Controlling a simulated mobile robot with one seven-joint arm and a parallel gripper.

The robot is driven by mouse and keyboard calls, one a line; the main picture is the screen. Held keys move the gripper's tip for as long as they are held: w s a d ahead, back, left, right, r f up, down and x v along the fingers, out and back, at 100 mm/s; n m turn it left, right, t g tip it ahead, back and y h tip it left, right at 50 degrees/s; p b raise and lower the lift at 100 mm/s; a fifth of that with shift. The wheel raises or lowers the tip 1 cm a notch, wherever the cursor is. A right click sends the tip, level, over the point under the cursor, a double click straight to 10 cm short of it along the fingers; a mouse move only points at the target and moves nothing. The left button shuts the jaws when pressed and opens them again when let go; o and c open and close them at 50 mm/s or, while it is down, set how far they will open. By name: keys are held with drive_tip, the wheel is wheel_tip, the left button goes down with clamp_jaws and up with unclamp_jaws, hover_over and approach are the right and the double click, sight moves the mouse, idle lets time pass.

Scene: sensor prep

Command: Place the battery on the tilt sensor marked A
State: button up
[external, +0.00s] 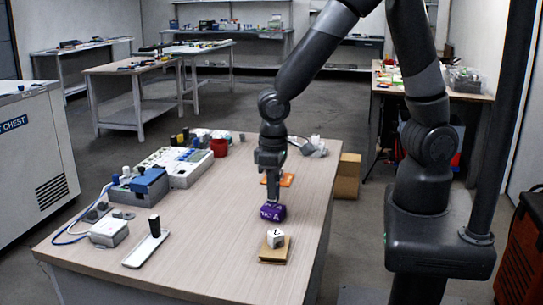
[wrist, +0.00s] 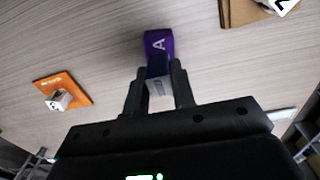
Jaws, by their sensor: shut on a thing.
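My gripper (external: 272,197) points down over the right side of the table, and its fingers also show in the wrist view (wrist: 158,88). They are shut on a small pale grey piece (wrist: 158,84), which I take for the battery; the fingers hide most of it. A purple block marked A (wrist: 158,45) is just beyond the fingertips and also shows directly under my gripper in the external view (external: 273,213). I take it for the tilt sensor marked A. I cannot tell whether battery and block touch.
A white marked block (external: 275,238) sits on a cardboard piece (external: 272,256) nearer the camera. An orange plate (wrist: 76,86) bears another white marked block (wrist: 58,100). The table's middle is clear.

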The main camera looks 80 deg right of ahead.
drive_tip(key=shift+f, duration=0.55)
drive_tip(key=o, duration=1)
drive_tip(key=shift+f, duration=0.15)
wheel_tip(320, 180, up, 13)
drive_tip(key=shift+s+d+r+t, duration=0.95)
drive_tip(key=shift+s+d+r, duration=0.9)
drive_tip(key=shift+s+d, duration=0.45)
drive_tip(key=shift+s+d+r+t, duration=0.9)
drive_tip(key=shift+s+d+r, duration=1)
drive_tip(key=shift+s+d, duration=0.4)
drive_tip(key=shift+s+d+r+t, duration=0.95)
drive_tip(key=shift+s+d+r, duration=0.9)
drive_tip(key=shift+s+d, duration=0.45)
